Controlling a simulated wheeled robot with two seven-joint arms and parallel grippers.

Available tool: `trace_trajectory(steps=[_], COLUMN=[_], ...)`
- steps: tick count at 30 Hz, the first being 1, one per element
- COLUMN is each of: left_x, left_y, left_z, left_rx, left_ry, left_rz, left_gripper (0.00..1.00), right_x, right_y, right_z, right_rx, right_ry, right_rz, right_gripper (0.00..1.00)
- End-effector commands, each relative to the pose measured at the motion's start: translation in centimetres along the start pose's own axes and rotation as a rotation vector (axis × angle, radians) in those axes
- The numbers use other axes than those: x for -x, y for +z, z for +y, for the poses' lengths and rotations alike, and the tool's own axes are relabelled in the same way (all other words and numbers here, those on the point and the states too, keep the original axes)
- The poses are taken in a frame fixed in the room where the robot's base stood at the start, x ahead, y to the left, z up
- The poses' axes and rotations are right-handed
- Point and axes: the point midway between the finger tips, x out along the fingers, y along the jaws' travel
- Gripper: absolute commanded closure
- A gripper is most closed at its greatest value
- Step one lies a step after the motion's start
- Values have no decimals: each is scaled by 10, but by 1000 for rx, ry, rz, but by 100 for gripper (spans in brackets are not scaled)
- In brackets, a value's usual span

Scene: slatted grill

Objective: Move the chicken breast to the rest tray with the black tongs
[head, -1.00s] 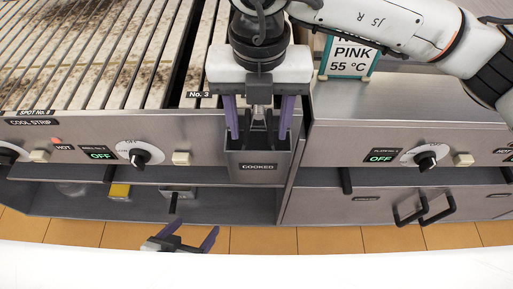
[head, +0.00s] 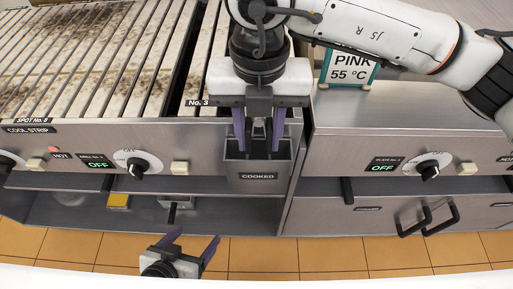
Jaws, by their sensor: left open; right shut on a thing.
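My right gripper (head: 259,148) points down at the holder marked COOKED (head: 259,178) on the grill front. Its purple fingers are shut on a narrow grey-black piece (head: 259,128) in the holder's mouth, which looks like the top of the black tongs. The rest of the tongs is hidden by the holder and gripper. My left gripper (head: 196,241) is open and empty, low in the view in front of the cabinet. I cannot make out the chicken breast or the rest tray.
The slatted grill (head: 100,60) with charred patches fills the upper left. A sign reading PINK 55 °C (head: 347,72) stands on the steel top (head: 365,112) at the right. Knobs (head: 138,166) stick out of the front panel. A shelf below holds small items, one yellow (head: 118,201).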

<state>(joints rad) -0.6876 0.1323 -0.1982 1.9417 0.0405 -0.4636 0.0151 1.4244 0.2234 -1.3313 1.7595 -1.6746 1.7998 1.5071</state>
Motion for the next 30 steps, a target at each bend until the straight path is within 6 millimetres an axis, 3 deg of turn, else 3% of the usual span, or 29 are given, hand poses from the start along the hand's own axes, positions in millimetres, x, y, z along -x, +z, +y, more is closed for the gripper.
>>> trace_trajectory(steps=[16,26,27,30], left_x=[16,17,17,17], left_y=[-16,-17,-17,-17], left_z=[2,3,3,4], left_rx=[1,0,1,0], left_ry=[0,2,2,3], left_rz=[1,1,1,1], left_gripper=[24,24,24,24], right_x=[45,49,49,49], right_y=[0,0,0,0], right_z=[0,0,0,0], right_rx=[0,0,0,0], right_ry=[1,1,1,1], right_rz=[-2,-1,-1,-1], right_gripper=[78,78,73,90])
